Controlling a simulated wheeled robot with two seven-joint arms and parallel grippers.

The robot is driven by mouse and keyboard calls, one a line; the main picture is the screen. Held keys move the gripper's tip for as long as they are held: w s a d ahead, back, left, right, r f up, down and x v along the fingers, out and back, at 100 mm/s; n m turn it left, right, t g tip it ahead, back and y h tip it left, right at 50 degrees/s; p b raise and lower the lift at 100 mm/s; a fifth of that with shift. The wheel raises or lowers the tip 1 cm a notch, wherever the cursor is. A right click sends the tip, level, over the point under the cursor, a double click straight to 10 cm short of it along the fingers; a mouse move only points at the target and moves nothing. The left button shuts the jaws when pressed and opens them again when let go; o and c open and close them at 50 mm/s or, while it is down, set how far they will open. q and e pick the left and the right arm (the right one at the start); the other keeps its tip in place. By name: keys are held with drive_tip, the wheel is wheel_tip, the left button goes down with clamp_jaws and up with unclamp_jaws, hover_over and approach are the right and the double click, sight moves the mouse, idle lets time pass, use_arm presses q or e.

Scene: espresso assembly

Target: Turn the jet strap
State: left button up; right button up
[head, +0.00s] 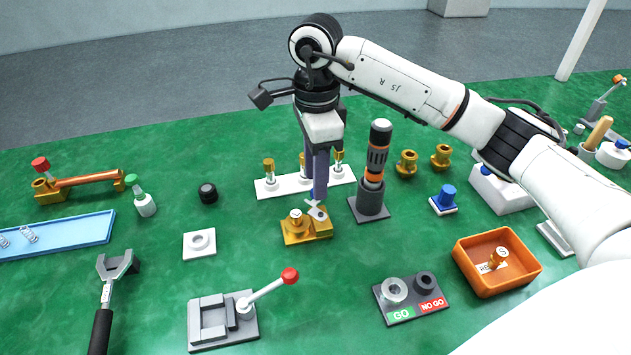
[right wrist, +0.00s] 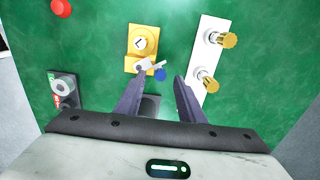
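The jet strap (head: 317,211) is a small pale lever on top of a brass block (head: 295,238) at the middle of the green table. In the right wrist view the strap (right wrist: 146,66) lies across the lower edge of the brass block (right wrist: 140,42), with a blue tip at its right end. My right gripper (head: 319,198) points down above the strap. In the right wrist view its fingers (right wrist: 158,78) are spread, with the blue tip between or just beyond the fingertips. Contact cannot be told. My left gripper is not in view.
A white rack (head: 272,188) with brass pieces stands just behind the block. A dark upright tool in a grey stand (head: 370,205) is close on the right. A white ring plate (head: 199,244) is at left, and a grey fixture with a red-knobbed lever (head: 222,322) in front.

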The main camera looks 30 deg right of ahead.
drive_tip(key=shift+f, duration=1)
drive_tip(key=shift+c, duration=0.2)
clamp_jaws()
